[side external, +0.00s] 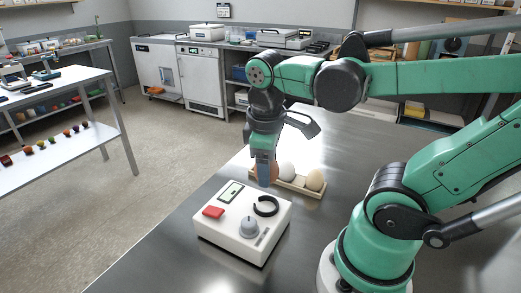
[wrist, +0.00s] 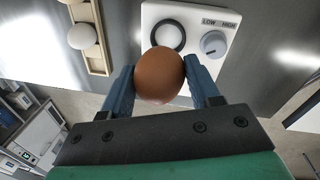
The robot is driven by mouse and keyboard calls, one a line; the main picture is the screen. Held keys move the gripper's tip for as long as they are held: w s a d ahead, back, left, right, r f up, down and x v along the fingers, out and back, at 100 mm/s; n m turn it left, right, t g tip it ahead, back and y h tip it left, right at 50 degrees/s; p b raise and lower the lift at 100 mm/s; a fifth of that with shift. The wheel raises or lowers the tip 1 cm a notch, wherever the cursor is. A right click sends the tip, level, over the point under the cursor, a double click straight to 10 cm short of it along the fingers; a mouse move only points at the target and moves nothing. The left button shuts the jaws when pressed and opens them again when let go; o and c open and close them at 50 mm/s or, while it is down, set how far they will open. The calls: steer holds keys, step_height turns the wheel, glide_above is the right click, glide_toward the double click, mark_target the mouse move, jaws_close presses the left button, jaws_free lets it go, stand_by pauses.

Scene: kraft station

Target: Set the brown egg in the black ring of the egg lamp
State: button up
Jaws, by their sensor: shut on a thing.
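My gripper (wrist: 163,82) is shut on the brown egg (wrist: 160,72), one blue finger on each side of it. In the side external view my gripper (side external: 264,170) hangs behind the egg lamp (side external: 238,246), and the egg (side external: 254,168) shows partly behind the fingers. The egg lamp is a white box with a grey dial (side external: 249,227), a red button (side external: 213,212), a small green display and the black ring (side external: 266,206), which looks empty. In the wrist view the ring (wrist: 168,34) lies just beyond the egg, which covers part of the box.
A wooden egg tray (side external: 300,188) stands behind the lamp with a white egg (side external: 287,171) and a tan egg (side external: 314,180). The metal table (side external: 180,265) is bare left of the lamp and at the front. My arm spans the right side.

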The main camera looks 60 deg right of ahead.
glide_above(267, 209)
steer(key=shift+f, duration=2.65)
steer(key=shift+f, duration=0.7)
steer(key=o, duration=1)
steer(key=shift+r, duration=4.05)
